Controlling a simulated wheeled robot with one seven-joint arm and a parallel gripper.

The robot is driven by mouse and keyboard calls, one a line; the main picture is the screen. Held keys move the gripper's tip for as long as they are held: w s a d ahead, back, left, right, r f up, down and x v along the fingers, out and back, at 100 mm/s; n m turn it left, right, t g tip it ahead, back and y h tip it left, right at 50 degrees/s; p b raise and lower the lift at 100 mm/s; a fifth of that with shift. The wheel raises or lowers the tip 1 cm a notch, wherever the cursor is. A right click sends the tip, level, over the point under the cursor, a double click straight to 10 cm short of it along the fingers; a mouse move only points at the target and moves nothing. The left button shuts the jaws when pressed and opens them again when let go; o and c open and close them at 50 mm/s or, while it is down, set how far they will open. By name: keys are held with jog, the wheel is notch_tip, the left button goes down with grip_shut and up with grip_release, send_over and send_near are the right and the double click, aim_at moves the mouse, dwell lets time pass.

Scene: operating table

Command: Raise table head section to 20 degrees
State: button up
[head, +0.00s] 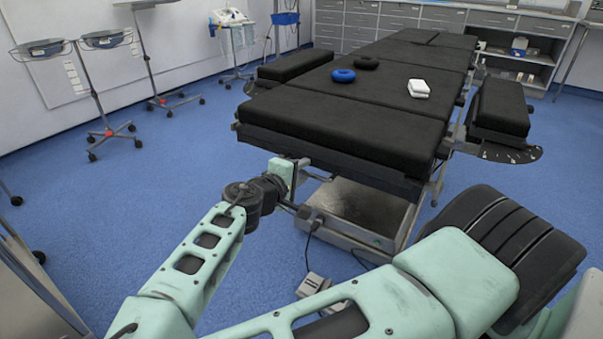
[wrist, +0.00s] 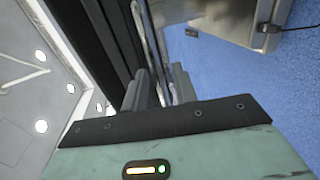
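The operating table (head: 350,115) has several black padded sections and runs away from me in the head view. Its nearest padded section (head: 340,128) looks flat and level. My gripper (head: 301,164) is at the near end of the table, just below that section's edge. In the wrist view the two grey fingers (wrist: 158,90) stand apart, with thin shiny metal bars (wrist: 152,45) running between or just behind them. I cannot tell whether the fingers touch the bars. The dark pad edge (wrist: 100,40) lies left of the fingers in the wrist view.
Black side boards (head: 503,105) flank the table. The table's metal base (head: 360,205) and a floor pedal (head: 313,284) are below. Wheeled stands (head: 105,130) are at left; blue floor between is clear.

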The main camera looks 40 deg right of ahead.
aim_at(312, 151)
jog(key=shift+d, duration=0.2)
grip_shut()
jog(key=shift+g+y, duration=0.3)
jog(key=shift+y, duration=0.5)
jog(key=r+p, duration=0.1)
jog(key=p, duration=0.1)
jog(key=r+p, duration=0.2)
jog(key=p, duration=0.1)
jog(key=r+p, duration=0.2)
jog(key=shift+a+r+p, duration=0.1)
jog(key=shift+a+p, duration=0.15)
jog(key=shift+p, duration=0.1)
jog(key=shift+y, duration=0.4)
notch_tip(312, 151, up, 5)
jog(key=p, duration=0.6)
jog(key=shift+d, duration=0.1)
grip_release()
jog(key=shift+f, duration=0.25)
